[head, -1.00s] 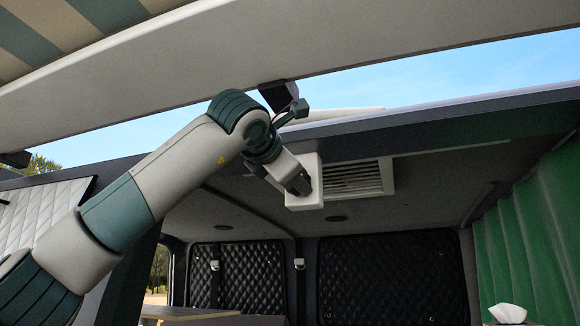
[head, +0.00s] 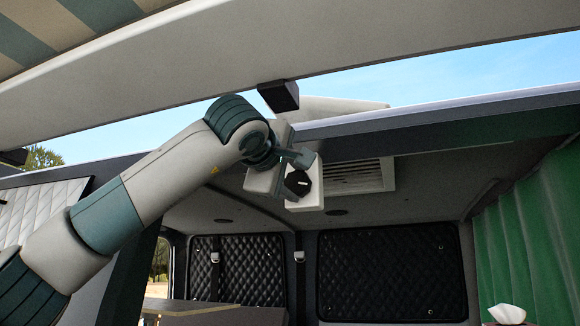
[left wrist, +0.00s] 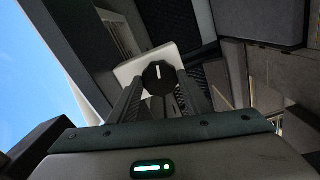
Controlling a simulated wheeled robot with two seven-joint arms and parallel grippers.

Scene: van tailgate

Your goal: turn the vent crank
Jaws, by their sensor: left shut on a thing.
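The vent crank is a black round knob (head: 298,183) with a white mark, on a white housing (head: 308,203) under the van ceiling. In the left wrist view the knob (left wrist: 158,76) sits between my finger tips. My left gripper (head: 291,173) is shut on the knob, with a finger on either side of it. A slatted vent (head: 352,175) is just right of the housing. A pale vent lid (head: 342,107) stands raised above the roof edge. My right gripper is not in view.
The raised tailgate (head: 400,55) spans the top, with a dark block (head: 278,95) under it near my wrist. The roof edge (head: 450,120) runs close by. A green curtain (head: 535,235) hangs at right. The space below the vent is clear.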

